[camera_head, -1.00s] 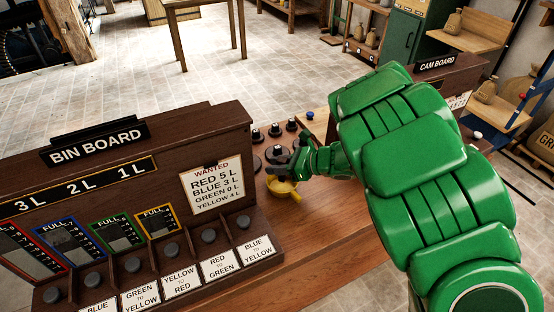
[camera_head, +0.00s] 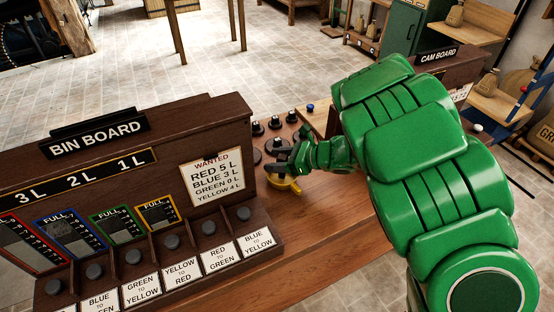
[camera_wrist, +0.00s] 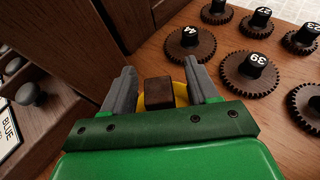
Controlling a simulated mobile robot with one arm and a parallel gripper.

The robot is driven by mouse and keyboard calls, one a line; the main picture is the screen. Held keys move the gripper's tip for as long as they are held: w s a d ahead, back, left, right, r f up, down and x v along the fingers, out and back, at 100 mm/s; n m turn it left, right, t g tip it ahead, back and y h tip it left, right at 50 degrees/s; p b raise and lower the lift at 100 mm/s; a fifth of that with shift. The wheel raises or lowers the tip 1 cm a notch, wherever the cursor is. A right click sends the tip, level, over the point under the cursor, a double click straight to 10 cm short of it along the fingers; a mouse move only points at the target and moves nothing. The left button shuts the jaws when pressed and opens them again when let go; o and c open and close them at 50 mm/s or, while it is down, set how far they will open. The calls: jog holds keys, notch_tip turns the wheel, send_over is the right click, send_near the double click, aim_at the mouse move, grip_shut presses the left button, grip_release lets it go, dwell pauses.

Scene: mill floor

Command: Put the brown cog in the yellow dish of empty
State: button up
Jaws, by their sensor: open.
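My gripper (camera_head: 280,167) is over the bench beside the bin board. In the wrist view its two grey fingers (camera_wrist: 160,72) are apart. A small brown block (camera_wrist: 158,93) shows between them, with a gap at each side. The yellow dish (camera_head: 286,185) is just below my gripper in the head view. In the wrist view only parts of the dish (camera_wrist: 177,87) show, behind the block and fingers. Several brown toothed cogs with numbered black knobs stand on the bench, including 44 (camera_wrist: 190,43) and 39 (camera_wrist: 250,75). I cannot tell whether the block rests in the dish.
The bin board (camera_head: 120,170), with knobs and a wanted card (camera_head: 216,177), stands close left of my gripper. A cam board (camera_head: 438,56) is at the back right. Bare bench (camera_head: 320,215) lies in front of the dish.

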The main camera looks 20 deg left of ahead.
aim_at(277, 175)
dwell(0.3)
notch_tip(277, 175, up, 7)
dwell(0.6)
